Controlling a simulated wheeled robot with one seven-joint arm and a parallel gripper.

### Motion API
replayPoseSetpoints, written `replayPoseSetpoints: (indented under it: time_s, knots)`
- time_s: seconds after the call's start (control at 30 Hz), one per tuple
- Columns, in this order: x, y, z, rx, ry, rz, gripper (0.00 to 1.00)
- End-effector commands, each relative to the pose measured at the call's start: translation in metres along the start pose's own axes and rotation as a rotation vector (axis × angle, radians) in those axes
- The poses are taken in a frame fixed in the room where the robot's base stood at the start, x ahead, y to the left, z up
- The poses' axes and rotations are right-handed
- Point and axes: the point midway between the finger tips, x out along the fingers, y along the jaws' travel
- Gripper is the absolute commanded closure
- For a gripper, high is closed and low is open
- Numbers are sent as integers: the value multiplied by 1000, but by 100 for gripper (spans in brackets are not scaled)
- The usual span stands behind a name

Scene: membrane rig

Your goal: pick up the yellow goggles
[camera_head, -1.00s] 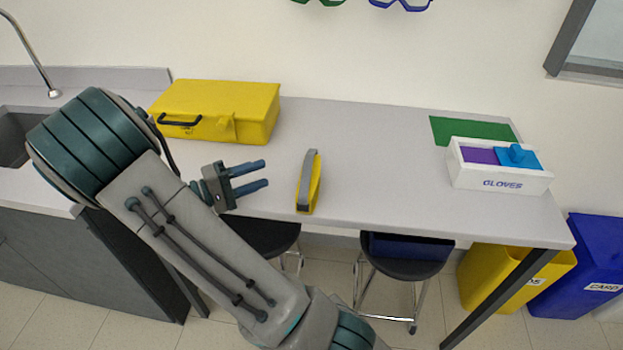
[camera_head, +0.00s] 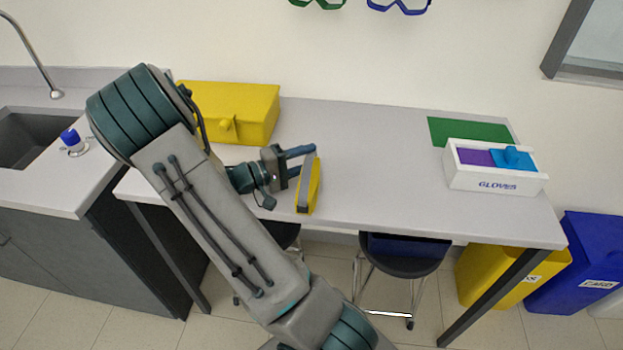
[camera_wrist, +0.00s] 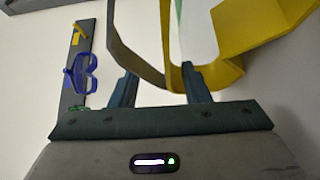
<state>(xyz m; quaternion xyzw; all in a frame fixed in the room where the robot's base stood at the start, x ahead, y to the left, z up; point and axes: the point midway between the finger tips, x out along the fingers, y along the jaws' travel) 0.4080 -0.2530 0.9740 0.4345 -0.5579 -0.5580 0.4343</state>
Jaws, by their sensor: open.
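The yellow goggles (camera_head: 314,188) with a grey strap stand on edge on the table, near the middle of its front part. My gripper (camera_head: 304,161) is just left of them, jaws open, fingers pointing right, with the fingertips at the strap side. In the wrist view the yellow goggles (camera_wrist: 232,50) fill the upper right, close up. Their curved band hangs down between and in front of the open fingers of my gripper (camera_wrist: 158,78). I cannot tell whether the fingers touch it.
A yellow case (camera_head: 232,108) stands behind my arm. A white glove box (camera_head: 495,180) and a green mat (camera_head: 470,131) lie at the right. Green goggles (camera_head: 318,4) and blue goggles (camera_head: 400,6) hang on the wall. The table between goggles and glove box is clear.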

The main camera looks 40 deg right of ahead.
Motion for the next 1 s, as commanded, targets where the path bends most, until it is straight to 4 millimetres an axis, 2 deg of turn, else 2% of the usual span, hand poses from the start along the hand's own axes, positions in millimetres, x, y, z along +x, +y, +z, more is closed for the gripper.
replayPoseSetpoints:
  time_s: [0.17,0.2,0.3,0.33,0.77,1.0]
  knots:
    - [0,0,0,0,1,0,58]
    - [0,0,0,0,0,0,63]
    - [0,-1,0,0,1,-1,91]
    - [0,-1,0,0,1,-1,97]
    - [-1,-3,1,-4,0,-8,100]
    - [-1,16,1,1,0,-7,100]
